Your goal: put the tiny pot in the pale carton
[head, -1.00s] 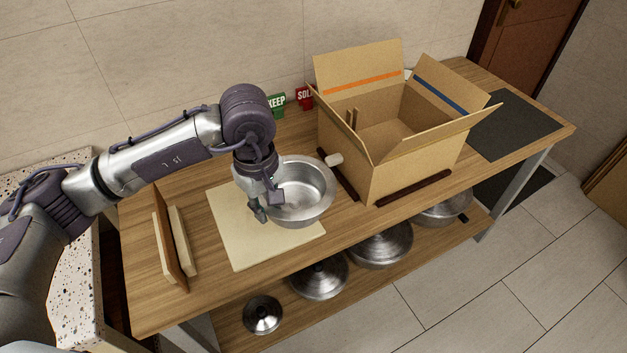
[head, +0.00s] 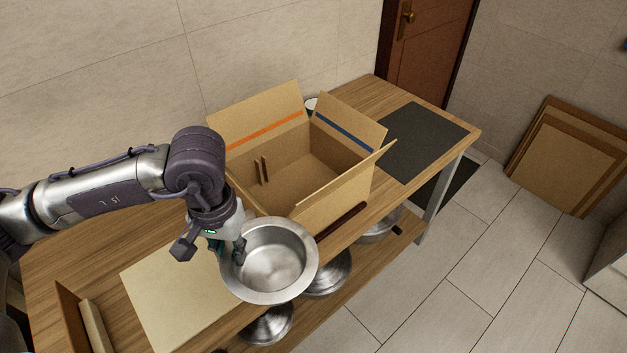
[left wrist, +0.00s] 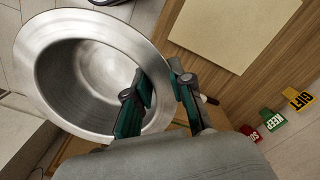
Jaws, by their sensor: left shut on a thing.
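The tiny pot, a steel one with a wide rim (head: 276,262), hangs in my left gripper (head: 231,250). The left gripper is shut on its rim, with one finger inside and one outside. The left wrist view shows the pot (left wrist: 95,80) and the dark green fingers (left wrist: 158,95) across its rim. The pot is upright or slightly tilted, in front of the pale carton (head: 335,203) in the picture. The carton stands open on the table, flaps spread, with orange and blue strips inside its flaps. My right gripper is not in view.
A pale board (head: 165,300) lies on the wooden table (head: 75,233), left of the pot. A dark mat (head: 425,140) lies at the table's right end. Steel cookware (head: 268,325) stands on the lower shelf.

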